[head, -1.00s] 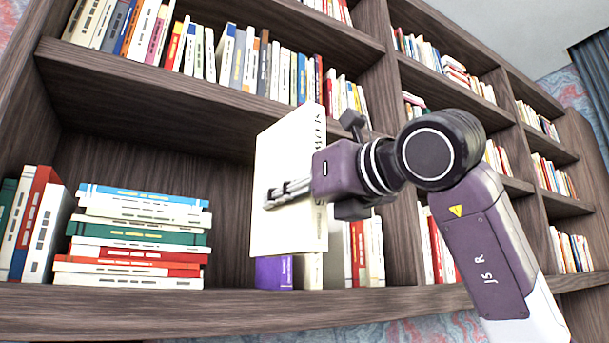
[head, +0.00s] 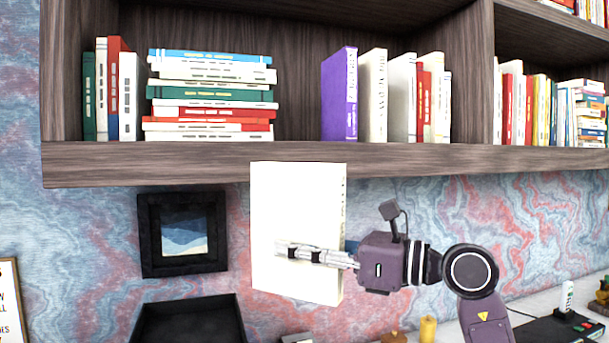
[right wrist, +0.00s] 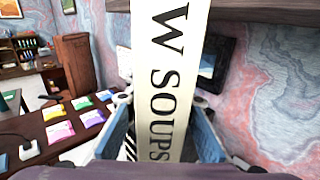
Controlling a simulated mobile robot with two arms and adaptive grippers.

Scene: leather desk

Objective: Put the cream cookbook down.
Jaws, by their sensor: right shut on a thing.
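The cream cookbook (head: 297,205) is held upright in the head view, below the front edge of the bookshelf and in front of the patterned wall. My right gripper (head: 300,252) is shut on it, with one finger lying across its cover. In the right wrist view its spine (right wrist: 166,85) shows the letters "W SOUPS" between the two blue finger pads of the right gripper (right wrist: 165,140). My left gripper is not in view.
The bookshelf (head: 200,163) holds upright books and a flat stack (head: 212,95). A black tray (head: 190,322) and a framed picture (head: 183,232) are below. A yellow candle (head: 428,329) stands lower right. The right wrist view shows a desk (right wrist: 35,128) with colourful packets.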

